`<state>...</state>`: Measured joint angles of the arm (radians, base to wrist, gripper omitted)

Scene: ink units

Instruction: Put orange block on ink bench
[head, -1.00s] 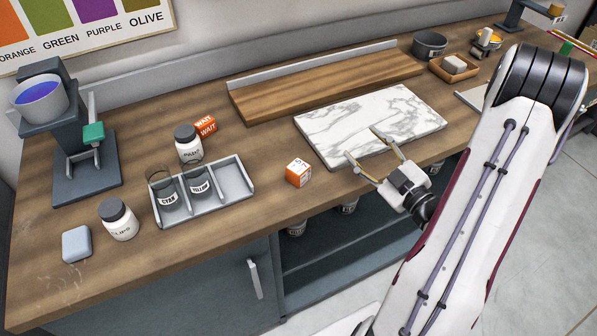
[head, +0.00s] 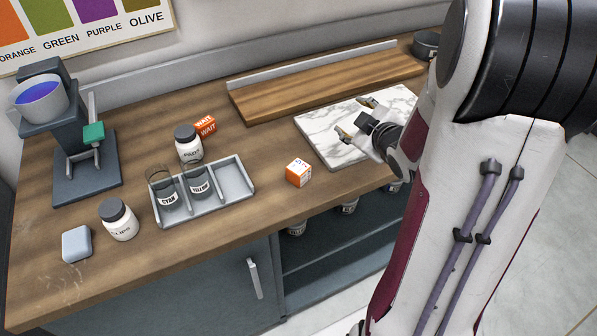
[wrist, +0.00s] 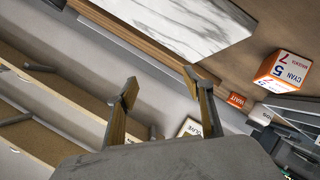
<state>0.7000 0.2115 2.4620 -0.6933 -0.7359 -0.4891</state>
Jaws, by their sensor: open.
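An orange cube with a white, numbered top face (head: 299,173) rests on the wooden bench top (head: 270,215), just left of the white marble slab (head: 318,139). In the wrist view the cube (wrist: 283,70) is at the right, apart from my fingers. My gripper (head: 357,117) is open and empty above the marble slab, to the right of the cube. Its two fingers also show in the wrist view (wrist: 160,84) with nothing between them. Which raised surface is called the ink bench, I cannot tell.
A grey tray (head: 236,190) holds two dark ink pots left of the cube. A long wooden board (head: 300,88) lies at the back. Open shelves are below the front edge.

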